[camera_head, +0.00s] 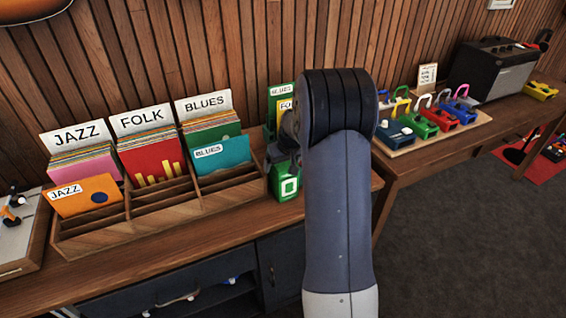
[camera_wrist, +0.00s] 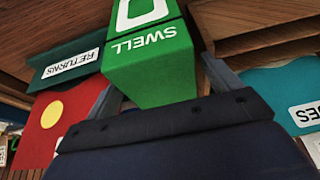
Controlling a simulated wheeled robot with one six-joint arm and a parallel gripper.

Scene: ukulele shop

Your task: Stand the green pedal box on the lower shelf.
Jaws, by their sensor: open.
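The green pedal box (camera_head: 285,184) stands on the wooden counter, just right of the record rack, with a white square outline on its side. In the wrist view the green box (camera_wrist: 152,80), marked SWELL, shows large between the fingers. My gripper (camera_wrist: 162,82) is open, with one finger on either side of the box; I cannot tell whether they touch it. In the head view my arm hides most of the gripper. The lower shelf (camera_head: 212,296) is a dark recess under the counter, with several small items on it.
The record rack (camera_head: 95,240) holds JAZZ, FOLK and BLUES sleeves to the left. A green holder marked RETURNS (camera_wrist: 68,65) is close beside the box. Several colourful pedals on a board (camera_head: 400,145) and an amplifier (camera_head: 492,70) stand right. Open floor (camera_head: 450,240) lies front right.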

